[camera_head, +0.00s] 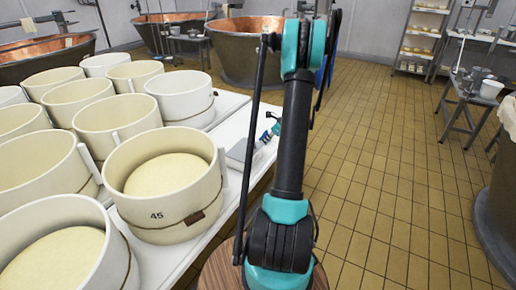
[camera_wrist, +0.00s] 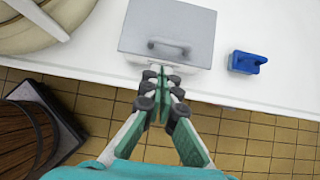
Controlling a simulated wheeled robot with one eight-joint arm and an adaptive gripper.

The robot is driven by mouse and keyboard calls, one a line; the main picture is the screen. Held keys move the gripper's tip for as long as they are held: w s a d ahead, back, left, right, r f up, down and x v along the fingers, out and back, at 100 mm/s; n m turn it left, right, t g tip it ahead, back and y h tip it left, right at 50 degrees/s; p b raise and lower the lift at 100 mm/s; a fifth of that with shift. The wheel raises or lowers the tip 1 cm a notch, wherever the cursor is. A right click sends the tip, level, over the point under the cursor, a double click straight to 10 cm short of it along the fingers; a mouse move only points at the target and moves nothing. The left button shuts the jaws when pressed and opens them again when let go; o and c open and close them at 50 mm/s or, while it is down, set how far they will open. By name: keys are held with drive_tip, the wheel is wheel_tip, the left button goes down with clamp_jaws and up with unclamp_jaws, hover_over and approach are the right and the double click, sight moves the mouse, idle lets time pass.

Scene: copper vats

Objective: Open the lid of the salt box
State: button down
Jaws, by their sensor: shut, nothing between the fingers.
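The salt box, with a flat grey lid (camera_wrist: 170,24), sits on the white table in the wrist view. The lid lies shut, and a grey bar handle (camera_wrist: 168,48) is near its front edge. In the head view part of what looks like the box (camera_head: 238,151) shows beside my arm; the rest is hidden. My gripper (camera_wrist: 157,77) is shut and empty, with its fingertips near the front edge of the box, just short of the handle in the picture. I cannot tell its height above the table. In the head view the gripper (camera_head: 271,130) is small and partly behind my arm.
A blue object (camera_wrist: 246,62) lies right of the box. Several cream cheese moulds (camera_head: 165,220) crowd the white table (camera_head: 228,104) to the left. Tiled floor (camera_head: 395,170) is open to the right.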

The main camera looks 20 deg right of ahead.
sight(251, 148)
drive_tip(key=x, duration=1)
drive_tip(key=shift+r, duration=0.15)
drive_tip(key=shift+w+a+r+g+h, duration=0.15)
drive_tip(key=shift+w+r+g+h, duration=0.15)
drive_tip(key=shift+r, duration=0.25)
drive_tip(key=shift+w+a+r+g+h, duration=0.1)
drive_tip(key=shift+a+r+g+h, duration=0.1)
drive_tip(key=shift+r+g, duration=0.3)
drive_tip(key=w+a+r+g+h, duration=0.3)
drive_tip(key=w+r+g+h, duration=0.15)
drive_tip(key=r, duration=0.25)
drive_tip(key=w+a, duration=0.9)
drive_tip(key=w, duration=0.2)
drive_tip(key=shift+w+y, duration=0.2)
drive_tip(key=shift+y, duration=0.15)
drive_tip(key=shift+a, duration=0.2)
drive_tip(key=shift+w+r, duration=0.1)
